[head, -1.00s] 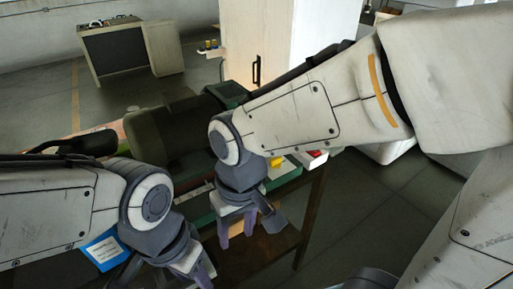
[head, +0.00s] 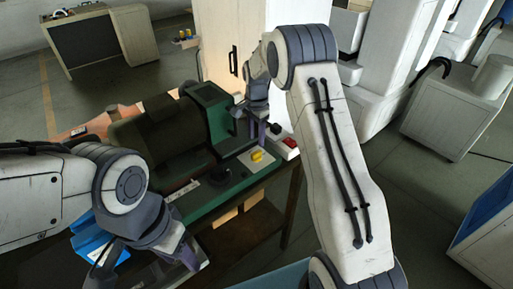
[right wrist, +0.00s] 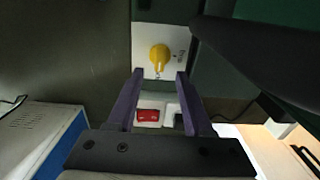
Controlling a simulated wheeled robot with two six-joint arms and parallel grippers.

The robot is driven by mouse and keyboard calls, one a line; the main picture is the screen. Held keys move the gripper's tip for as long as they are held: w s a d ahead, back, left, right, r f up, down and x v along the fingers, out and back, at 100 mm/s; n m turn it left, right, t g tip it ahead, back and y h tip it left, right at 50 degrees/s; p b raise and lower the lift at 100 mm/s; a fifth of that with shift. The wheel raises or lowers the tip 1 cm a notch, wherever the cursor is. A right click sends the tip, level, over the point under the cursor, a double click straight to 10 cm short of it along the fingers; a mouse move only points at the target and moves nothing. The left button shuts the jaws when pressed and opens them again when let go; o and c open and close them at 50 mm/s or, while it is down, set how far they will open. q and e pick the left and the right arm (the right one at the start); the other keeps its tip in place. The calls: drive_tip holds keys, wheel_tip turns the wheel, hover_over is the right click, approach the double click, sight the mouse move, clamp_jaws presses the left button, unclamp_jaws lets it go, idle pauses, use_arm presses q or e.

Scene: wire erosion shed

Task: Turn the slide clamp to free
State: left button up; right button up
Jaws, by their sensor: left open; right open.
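A yellow knob (head: 257,156), which looks like the slide clamp, sits on a pale square plate at the right end of the green machine (head: 200,130). In the right wrist view the yellow knob (right wrist: 160,54) has a round body with a short handle toward the bottom of the picture, and small dark marks beside it. My right gripper (right wrist: 160,74) is open and empty, its purple fingers spread either side of the line to the knob, apart from it. In the head view my right gripper (head: 263,130) is beside the machine's right end. My left gripper (head: 193,257) is open at the lower left, away from the knob.
A red switch (head: 290,142) on a white box sits close to the right of the knob. A blue box (head: 88,240) lies near my left gripper. A white cabinet (head: 215,50) stands behind the machine.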

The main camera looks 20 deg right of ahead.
sight(256, 152)
wheel_tip(256, 152, down, 6)
drive_tip(key=shift+r+p, duration=0.2)
drive_tip(key=shift+p, duration=0.85)
drive_tip(key=shift+f, duration=0.65)
clamp_jaws()
